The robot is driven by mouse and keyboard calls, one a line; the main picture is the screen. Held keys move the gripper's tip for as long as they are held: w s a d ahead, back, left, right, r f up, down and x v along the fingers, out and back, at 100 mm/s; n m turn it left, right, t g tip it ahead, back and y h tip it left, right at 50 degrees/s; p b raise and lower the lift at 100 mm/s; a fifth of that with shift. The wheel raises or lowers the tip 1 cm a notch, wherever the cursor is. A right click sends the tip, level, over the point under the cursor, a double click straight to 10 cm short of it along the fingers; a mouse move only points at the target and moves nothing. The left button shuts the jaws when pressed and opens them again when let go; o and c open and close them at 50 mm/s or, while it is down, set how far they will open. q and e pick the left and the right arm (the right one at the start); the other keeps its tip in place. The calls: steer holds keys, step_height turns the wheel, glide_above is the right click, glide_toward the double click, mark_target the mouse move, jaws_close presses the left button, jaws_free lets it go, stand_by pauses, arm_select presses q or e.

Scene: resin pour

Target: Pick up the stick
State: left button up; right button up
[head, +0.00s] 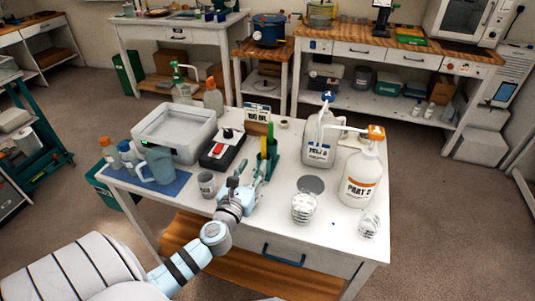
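My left arm comes in from the lower left, and its gripper (250,186) is over the front middle of the white table. It is just in front of a dark green holder (268,164). Thin upright sticks (270,138), green and yellowish, stand in the holder. The gripper's fingers are small and overlap the holder's lower part, so I cannot tell if they are open or shut, or if they touch anything. My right gripper is not in view.
A grey cup (207,184) stands left of the gripper. A black box with a red button (220,149) and a white machine (174,132) are behind. Right are a white jug (319,142), a PART B pump bottle (362,178) and stacked cups (304,207).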

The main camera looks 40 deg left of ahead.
mark_target(263, 147)
arm_select(q)
steer(key=b+x, duration=0.1)
steer(key=x, duration=0.9)
steer(key=shift+w+a+f, duration=0.15)
steer(key=shift+w+a, duration=0.1)
jaws_close()
